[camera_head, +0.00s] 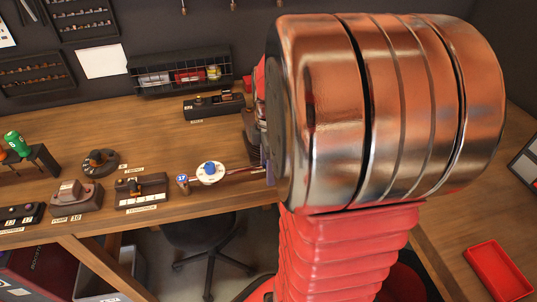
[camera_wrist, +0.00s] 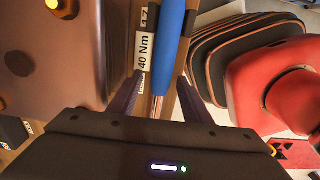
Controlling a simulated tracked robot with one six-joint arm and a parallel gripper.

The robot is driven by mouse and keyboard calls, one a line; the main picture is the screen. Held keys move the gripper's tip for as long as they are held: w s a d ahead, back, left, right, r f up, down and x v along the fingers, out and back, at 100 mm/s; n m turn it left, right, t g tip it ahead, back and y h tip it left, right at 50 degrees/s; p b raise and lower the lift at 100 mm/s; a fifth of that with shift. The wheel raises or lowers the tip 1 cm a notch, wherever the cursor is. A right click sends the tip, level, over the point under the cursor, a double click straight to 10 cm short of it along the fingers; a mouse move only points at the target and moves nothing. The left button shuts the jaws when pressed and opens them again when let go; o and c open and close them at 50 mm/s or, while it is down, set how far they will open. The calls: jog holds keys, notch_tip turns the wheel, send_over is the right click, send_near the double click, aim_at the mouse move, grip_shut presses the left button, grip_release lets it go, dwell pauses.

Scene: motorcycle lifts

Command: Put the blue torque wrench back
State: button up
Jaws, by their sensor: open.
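The blue torque wrench shows in the wrist view as a blue handle (camera_wrist: 168,50) with a coppery metal shaft below it. The handle runs up out of the frame. My gripper (camera_wrist: 161,78) is open, its two dark purple fingers one on each side of the wrench. I cannot tell whether either finger touches it. A white "40 Nm" label (camera_wrist: 144,50) sits just left of the handle. In the head view my large copper-coloured arm link hides the gripper and most of the area around it. A round white dial with a blue centre (camera_head: 210,172) lies on the bench left of my arm.
The wooden bench (camera_head: 150,118) carries a labelled block (camera_head: 141,192), a dark round fixture (camera_head: 100,162) and a green-topped tool (camera_head: 17,143) on the left. A wire basket (camera_head: 180,72) hangs behind. A red tray (camera_head: 497,270) lies at right. A stool (camera_head: 200,230) stands below.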

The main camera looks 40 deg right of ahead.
notch_tip(320, 180, up, 14)
jog(key=shift+d+f, duration=0.2)
dwell(0.4)
dwell(0.8)
